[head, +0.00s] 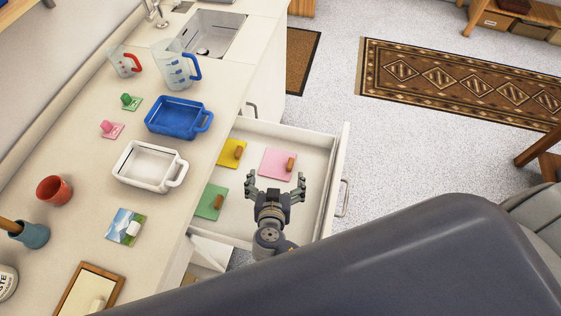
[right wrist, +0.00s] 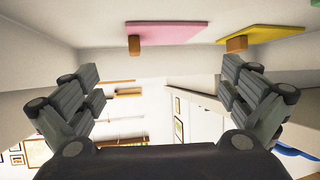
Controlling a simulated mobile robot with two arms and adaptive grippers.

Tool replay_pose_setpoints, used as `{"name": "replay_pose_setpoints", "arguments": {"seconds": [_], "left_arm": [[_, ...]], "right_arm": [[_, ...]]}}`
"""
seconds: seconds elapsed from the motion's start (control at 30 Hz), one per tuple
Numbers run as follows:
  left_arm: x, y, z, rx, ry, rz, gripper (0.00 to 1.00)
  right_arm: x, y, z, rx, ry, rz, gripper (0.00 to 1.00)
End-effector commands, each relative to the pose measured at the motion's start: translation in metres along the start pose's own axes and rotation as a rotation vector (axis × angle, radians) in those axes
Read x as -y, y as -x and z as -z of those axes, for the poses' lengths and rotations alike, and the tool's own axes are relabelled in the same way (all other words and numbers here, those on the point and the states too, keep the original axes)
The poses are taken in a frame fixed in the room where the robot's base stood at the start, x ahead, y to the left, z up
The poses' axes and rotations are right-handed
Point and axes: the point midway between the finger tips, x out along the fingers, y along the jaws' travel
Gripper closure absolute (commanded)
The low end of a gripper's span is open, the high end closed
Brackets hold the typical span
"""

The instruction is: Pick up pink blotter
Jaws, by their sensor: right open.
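The pink blotter (head: 270,161) is a flat pink square with a brown knob-like handle (head: 291,164) near its right edge. It lies in the open drawer, at the back right of the boards there. In the right wrist view the pink blotter (right wrist: 172,30) is at the top, with its handle (right wrist: 135,46) at its left part. My right gripper (head: 275,181) is open and empty, over the drawer just in front of the blotter, apart from it. In the right wrist view its open fingers (right wrist: 163,86) stand wide, nothing between them. My left gripper is not in view.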

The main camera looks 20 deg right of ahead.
Motion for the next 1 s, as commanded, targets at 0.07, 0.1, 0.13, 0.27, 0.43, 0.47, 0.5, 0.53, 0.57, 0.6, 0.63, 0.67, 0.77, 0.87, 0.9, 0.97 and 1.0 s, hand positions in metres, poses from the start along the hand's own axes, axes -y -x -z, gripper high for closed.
{"name": "replay_pose_setpoints", "arguments": {"seconds": [0.07,0.1,0.13,0.27,0.43,0.47,0.5,0.53,0.57,0.6,0.63,0.67,0.77,0.87,0.9,0.97,1.0], "left_arm": [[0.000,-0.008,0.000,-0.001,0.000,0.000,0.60],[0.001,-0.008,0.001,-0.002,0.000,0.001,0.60],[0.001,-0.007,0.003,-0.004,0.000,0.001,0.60],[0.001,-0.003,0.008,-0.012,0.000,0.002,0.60],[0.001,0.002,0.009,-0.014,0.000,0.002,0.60],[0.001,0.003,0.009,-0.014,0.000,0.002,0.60],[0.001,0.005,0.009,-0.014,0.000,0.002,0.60],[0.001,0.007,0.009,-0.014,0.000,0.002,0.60],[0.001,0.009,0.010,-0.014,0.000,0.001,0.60],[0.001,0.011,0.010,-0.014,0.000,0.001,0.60],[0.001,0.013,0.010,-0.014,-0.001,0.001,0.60],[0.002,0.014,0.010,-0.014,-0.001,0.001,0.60],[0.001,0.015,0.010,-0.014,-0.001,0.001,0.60],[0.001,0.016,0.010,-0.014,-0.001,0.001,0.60],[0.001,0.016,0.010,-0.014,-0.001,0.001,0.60],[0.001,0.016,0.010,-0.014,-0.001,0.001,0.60],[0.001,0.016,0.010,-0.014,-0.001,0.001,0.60]], "right_arm": [[0.000,-0.004,-0.007,0.000,0.000,0.001,0.00],[0.001,-0.005,-0.007,0.000,0.000,0.001,0.00],[0.001,-0.006,-0.007,0.000,0.000,0.001,0.00],[0.001,-0.017,-0.005,-0.001,0.002,0.000,0.00],[0.001,-0.030,-0.004,0.000,0.001,0.000,0.00],[0.001,-0.032,-0.004,0.000,0.002,0.000,0.00],[0.002,-0.036,-0.002,-0.001,0.002,0.000,0.00],[0.002,-0.039,-0.001,-0.002,0.001,0.000,0.00],[0.002,-0.043,0.000,-0.001,0.003,0.000,0.00],[0.003,-0.048,0.000,-0.002,0.003,0.000,0.00],[0.003,-0.051,0.001,-0.002,0.002,0.000,0.00],[0.003,-0.054,0.001,-0.001,0.003,-0.001,0.00],[0.004,-0.066,-0.001,-0.001,0.002,0.000,0.00],[0.003,-0.074,-0.002,0.000,0.001,0.000,0.00],[0.003,-0.076,-0.002,0.000,0.001,0.000,0.00],[0.003,-0.078,-0.002,0.000,0.000,0.000,0.00],[0.003,-0.078,-0.003,0.000,0.000,0.000,0.00]]}}
